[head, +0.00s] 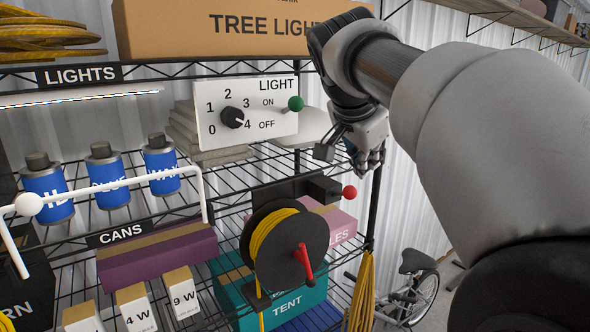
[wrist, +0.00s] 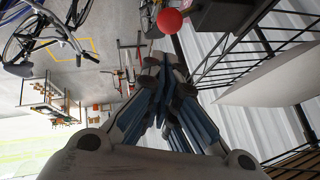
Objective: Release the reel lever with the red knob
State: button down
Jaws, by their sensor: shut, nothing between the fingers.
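The red knob (head: 349,192) is on the end of a short lever that sticks out to the right of a dark box (head: 324,189) above the cord reel. The reel (head: 284,250) is a black disc wound with yellow cord and has a separate red crank handle (head: 303,261). My gripper (head: 370,170) is shut and empty, just above and right of the red knob in the head view. In the wrist view the red knob (wrist: 169,20) shows beyond the shut fingertips (wrist: 165,62), with a visible gap. The fingers do not appear to touch it.
A light panel (head: 248,110) with a dial and a green-knobbed lever (head: 295,104) is on the shelf above. The wire rack post (head: 374,205) stands close behind my gripper. A bicycle (head: 412,285) stands at lower right. Blue cans (head: 104,180) sit behind a white bar at left.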

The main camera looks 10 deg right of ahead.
aim_at(344, 194)
jog(key=shift+w+a+f, duration=0.15)
jog(key=shift+a+f, duration=0.1)
jog(key=shift+f, duration=0.25)
jog(key=shift+w+a+f, duration=0.1)
jog(key=shift+a+f, duration=0.1)
jog(key=shift+f, duration=0.3)
jog(key=shift+s+f, duration=0.1)
jog(key=shift+s+d+f+t+b, duration=0.15)
jog(key=shift+t+b, duration=0.15)
jog(key=shift+b, duration=0.65)
